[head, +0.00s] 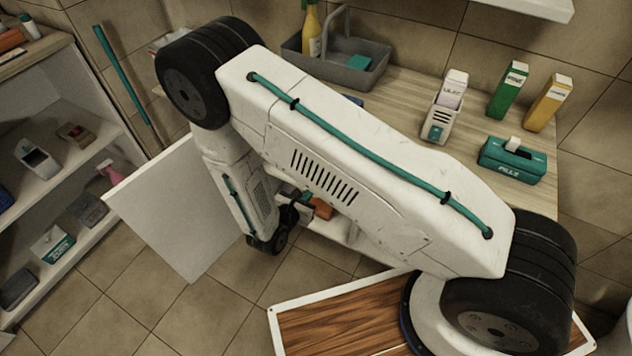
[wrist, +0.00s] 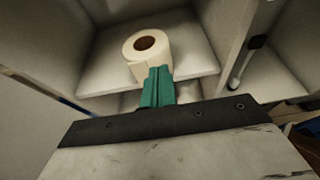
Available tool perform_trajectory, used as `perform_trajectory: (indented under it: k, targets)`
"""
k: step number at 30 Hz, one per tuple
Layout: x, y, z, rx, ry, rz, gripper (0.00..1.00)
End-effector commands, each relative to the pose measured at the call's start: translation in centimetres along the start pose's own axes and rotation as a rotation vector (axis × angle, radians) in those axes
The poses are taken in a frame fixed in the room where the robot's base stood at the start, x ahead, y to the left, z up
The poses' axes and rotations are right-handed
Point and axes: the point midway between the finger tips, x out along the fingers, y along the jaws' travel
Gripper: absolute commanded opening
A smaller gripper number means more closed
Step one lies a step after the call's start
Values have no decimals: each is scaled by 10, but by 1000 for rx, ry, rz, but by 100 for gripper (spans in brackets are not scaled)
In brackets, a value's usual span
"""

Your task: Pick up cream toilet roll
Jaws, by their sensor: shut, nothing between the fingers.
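A cream toilet roll (wrist: 147,50) stands upright on a pale shelf (wrist: 195,62) inside a cabinet in the wrist view, its brown core facing up. My gripper (wrist: 157,73) has teal fingers that are shut and empty. In the wrist picture the fingertips overlap the roll's near lower edge; whether they touch it I cannot tell. Below the shelf edge, partly behind the fingers, is another pale rounded thing (wrist: 133,100). In the head view my arm covers most of the cabinet, and I cannot make out the roll there.
An open white door (head: 180,210) stands left of my arm. A shelf unit (head: 75,130) stands at the left. In the wrist view, cabinet walls (wrist: 228,40) flank the shelf closely.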

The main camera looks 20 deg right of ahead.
Motion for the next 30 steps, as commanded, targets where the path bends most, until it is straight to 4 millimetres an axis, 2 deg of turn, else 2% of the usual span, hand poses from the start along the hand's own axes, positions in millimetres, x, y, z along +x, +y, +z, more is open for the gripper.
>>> perform_trajectory:
  k: [3, 4, 8, 11, 14, 18, 20, 24, 30]
  targets:
    - [-15, 1, -5, 0, 0, 2, 0]
    - [-17, 1, -6, 0, 0, 1, 6]
    - [-10, -15, -16, -17, 1, -31, 42]
    - [15, -33, -36, -56, -12, -53, 70]
    - [45, -40, -54, -97, -75, -14, 97]
    - [73, -35, -70, -118, -188, 100, 100]
    - [79, -28, -73, -109, -239, 163, 100]
    - [74, 1, -64, -64, -331, 287, 100]
    - [86, 10, -53, -46, -353, 306, 100]
